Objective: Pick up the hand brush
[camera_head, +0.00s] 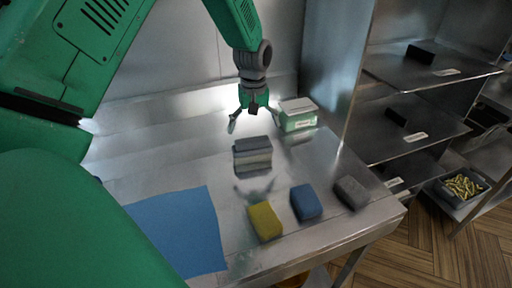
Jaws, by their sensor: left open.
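A grey, block-like thing (252,155), which looks like the hand brush, sits on the steel table with a darker top and a paler lower part. Its bristles cannot be made out clearly. My left gripper (253,122) hangs above and behind it, pointing down, with its two fingers spread wide and nothing between them. The gripper appears apart from the grey thing. My right gripper is not in view.
A green and white box (298,114) stands just right of my left gripper. A yellow sponge (265,221), a blue sponge (306,203) and a grey sponge (351,193) lie along the front. A blue cloth (180,232) lies left. Steel shelves (415,145) stand right.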

